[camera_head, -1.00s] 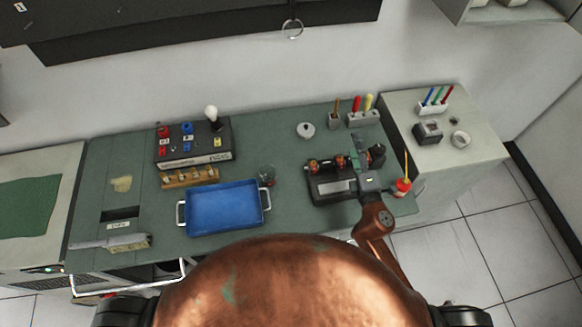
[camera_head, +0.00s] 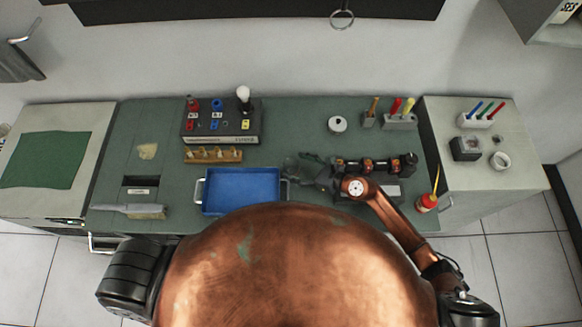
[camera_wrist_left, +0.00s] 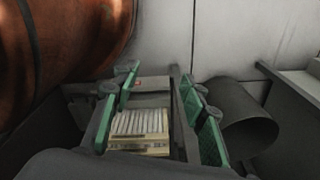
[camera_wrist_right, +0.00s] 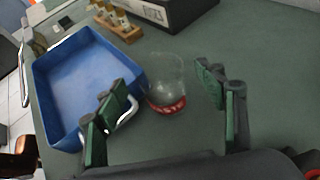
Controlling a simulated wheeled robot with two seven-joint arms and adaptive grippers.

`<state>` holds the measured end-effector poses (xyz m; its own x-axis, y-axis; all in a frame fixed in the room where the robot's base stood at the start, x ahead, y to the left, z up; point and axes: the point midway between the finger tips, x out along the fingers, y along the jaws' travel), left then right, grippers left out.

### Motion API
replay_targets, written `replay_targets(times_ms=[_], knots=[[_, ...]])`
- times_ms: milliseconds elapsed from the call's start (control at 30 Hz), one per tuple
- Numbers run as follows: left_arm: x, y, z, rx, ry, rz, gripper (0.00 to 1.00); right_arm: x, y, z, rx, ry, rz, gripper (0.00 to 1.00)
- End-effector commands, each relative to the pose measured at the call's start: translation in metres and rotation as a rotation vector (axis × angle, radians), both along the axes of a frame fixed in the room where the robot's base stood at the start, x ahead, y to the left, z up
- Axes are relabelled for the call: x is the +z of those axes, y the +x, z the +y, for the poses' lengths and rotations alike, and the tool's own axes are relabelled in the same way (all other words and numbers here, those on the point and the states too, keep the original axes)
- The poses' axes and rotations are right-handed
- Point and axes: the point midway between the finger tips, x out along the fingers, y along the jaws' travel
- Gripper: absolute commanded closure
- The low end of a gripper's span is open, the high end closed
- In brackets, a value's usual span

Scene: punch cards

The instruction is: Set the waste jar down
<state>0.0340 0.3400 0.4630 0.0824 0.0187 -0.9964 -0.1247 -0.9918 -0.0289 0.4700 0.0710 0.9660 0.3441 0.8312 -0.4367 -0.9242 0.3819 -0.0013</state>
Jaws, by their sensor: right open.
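The waste jar (camera_wrist_right: 164,88) is clear glass with a red label band low on its side. In the right wrist view it stands upright on the green bench top, just right of the blue tray (camera_wrist_right: 85,75). My right gripper (camera_head: 308,165) is open, with its green fingers apart on either side of the jar in that view; no contact shows. In the head view the gripper largely hides the jar. My left gripper (camera_wrist_left: 163,100) is open in the left wrist view, away from the bench top. A box of cards (camera_wrist_left: 138,128) shows beyond its fingers, not visibly gripped.
A wooden rack (camera_head: 213,156) and a switch box (camera_head: 220,122) stand behind the tray. A grey cylinder (camera_wrist_left: 247,122) is beside my left gripper.

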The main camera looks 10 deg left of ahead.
Motion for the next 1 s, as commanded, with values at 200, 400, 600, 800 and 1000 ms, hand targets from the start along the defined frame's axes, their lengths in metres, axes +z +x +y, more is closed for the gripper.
replay_targets(times_ms=[200,400,600,800,1000], knots=[[0.005,0.014,0.000,-0.002,-0.001,-0.019,0.60,-0.010,0.010,0.024,0.001,0.003,0.002,0.36],[0.006,0.021,0.000,-0.004,-0.001,-0.027,0.60,-0.012,0.011,0.026,0.003,0.002,0.000,0.36],[0.005,0.018,0.000,-0.003,-0.001,-0.023,0.60,-0.012,0.011,0.027,0.003,0.002,0.000,0.45],[0.005,0.013,0.001,-0.002,0.000,-0.017,0.60,-0.011,0.011,0.027,0.003,0.002,0.000,0.59],[0.005,0.012,0.001,-0.002,0.000,-0.015,0.60,-0.011,0.011,0.027,0.003,0.002,0.000,0.73]])
